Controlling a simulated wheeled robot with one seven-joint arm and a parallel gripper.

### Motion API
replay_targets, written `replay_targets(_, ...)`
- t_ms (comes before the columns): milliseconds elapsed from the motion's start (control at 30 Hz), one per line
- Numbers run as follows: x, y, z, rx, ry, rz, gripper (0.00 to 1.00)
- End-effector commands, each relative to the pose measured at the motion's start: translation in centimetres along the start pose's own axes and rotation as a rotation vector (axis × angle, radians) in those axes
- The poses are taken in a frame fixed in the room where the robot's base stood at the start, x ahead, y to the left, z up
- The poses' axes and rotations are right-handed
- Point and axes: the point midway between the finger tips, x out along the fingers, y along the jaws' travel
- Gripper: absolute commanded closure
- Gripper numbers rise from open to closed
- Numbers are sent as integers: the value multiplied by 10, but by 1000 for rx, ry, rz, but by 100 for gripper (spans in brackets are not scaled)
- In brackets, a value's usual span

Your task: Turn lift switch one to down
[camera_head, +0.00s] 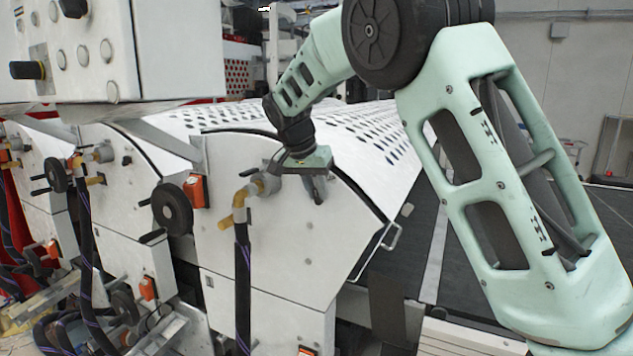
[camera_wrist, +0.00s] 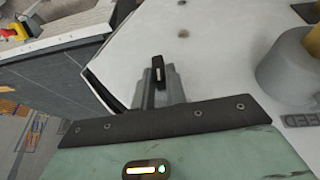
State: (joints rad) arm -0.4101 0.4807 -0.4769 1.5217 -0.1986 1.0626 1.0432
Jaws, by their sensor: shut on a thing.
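In the wrist view a small black switch knob (camera_wrist: 157,66) with a pale mark stands upright in the picture, against a white panel (camera_wrist: 215,50). My gripper (camera_wrist: 160,86) is shut on this knob, with its grey fingers on either side. I cannot read a label that says which lift switch it is. In the head view my gripper (camera_head: 317,189) is at the upper part of the white machine side panel (camera_head: 290,240). The knob is hidden there by the fingers and wrist.
A brass pipe fitting (camera_head: 240,200) with a hose below is close left of my gripper. A black handwheel (camera_head: 172,208) and an orange box (camera_head: 196,191) are further left. A control box (camera_head: 85,50) hangs at upper left. A metal handle (camera_head: 391,237) is at the panel's right edge.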

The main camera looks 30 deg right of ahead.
Motion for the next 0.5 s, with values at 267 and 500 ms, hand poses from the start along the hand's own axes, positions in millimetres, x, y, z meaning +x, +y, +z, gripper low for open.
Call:
replay_targets(267,-6,-5,-2,-77,1,183,100)
replay_targets(500,-3,-8,-1,-129,1,310,100)
